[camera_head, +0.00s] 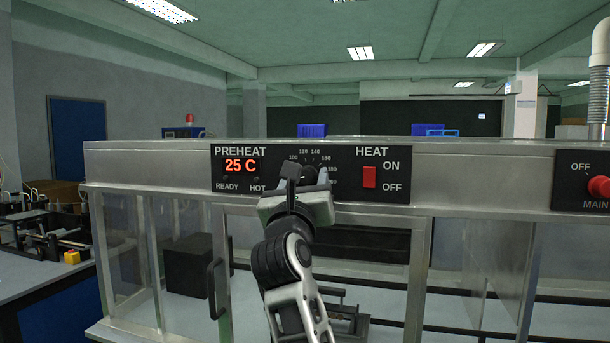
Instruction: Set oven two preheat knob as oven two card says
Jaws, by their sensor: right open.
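A black control panel (340,196) on the steel oven (470,170) reads PREHEAT, with a red display (240,166) showing 25 C. A dial scale beside it shows 100, 120, 140 and 160; lower marks are partly covered. The dark preheat knob (309,171) is mostly hidden behind my right gripper (306,178). That gripper is open, its fingers pointing at the panel around the knob's place; I cannot tell whether they touch it. The knob's pointer direction is not readable. No oven card is visible. My left gripper is out of view.
A red HEAT switch (369,177) sits just right of the gripper. A red MAIN knob (598,187) is at the far right. Below are clear oven doors with a black handle (216,289). A side bench (40,272) with equipment stands at left.

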